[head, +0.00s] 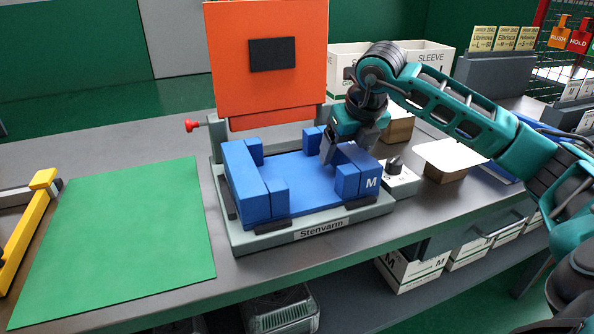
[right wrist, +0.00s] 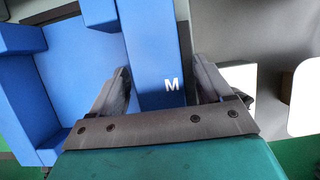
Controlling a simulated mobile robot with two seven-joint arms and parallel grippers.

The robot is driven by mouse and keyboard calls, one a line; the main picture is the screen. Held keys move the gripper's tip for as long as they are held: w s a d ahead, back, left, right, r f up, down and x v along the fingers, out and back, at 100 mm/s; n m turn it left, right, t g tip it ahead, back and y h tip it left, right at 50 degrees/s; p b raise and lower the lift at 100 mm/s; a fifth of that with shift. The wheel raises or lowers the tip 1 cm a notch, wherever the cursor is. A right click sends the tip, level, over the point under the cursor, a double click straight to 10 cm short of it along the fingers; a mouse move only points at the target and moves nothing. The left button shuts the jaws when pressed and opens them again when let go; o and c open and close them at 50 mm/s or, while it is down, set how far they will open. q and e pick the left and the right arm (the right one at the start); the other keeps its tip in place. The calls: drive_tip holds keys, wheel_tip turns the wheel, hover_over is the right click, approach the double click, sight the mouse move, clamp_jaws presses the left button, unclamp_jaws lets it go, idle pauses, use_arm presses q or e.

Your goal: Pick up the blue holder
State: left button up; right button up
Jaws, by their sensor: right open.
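The blue holder (head: 254,193) is a tray-like piece with raised walls and corner blocks, marked with a white M. My right gripper (head: 342,150) is over the holder's right wall, pointing down. In the right wrist view, the open fingers (right wrist: 165,88) stand on either side of the holder's M-marked wall (right wrist: 152,50), with gaps I cannot judge exactly. My left gripper is not in view.
An orange panel (head: 265,92) stands upright behind the holder. A red knob (head: 191,126) sticks out at the base's left. A green mat (head: 120,235) lies empty to the left. A small grey block marked S (head: 398,184) and cardboard boxes (head: 447,160) stand to the right.

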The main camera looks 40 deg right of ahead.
drive_tip(key=shift+f, duration=0.1)
drive_tip(key=shift+c, duration=0.4)
drive_tip(key=c, duration=1.4)
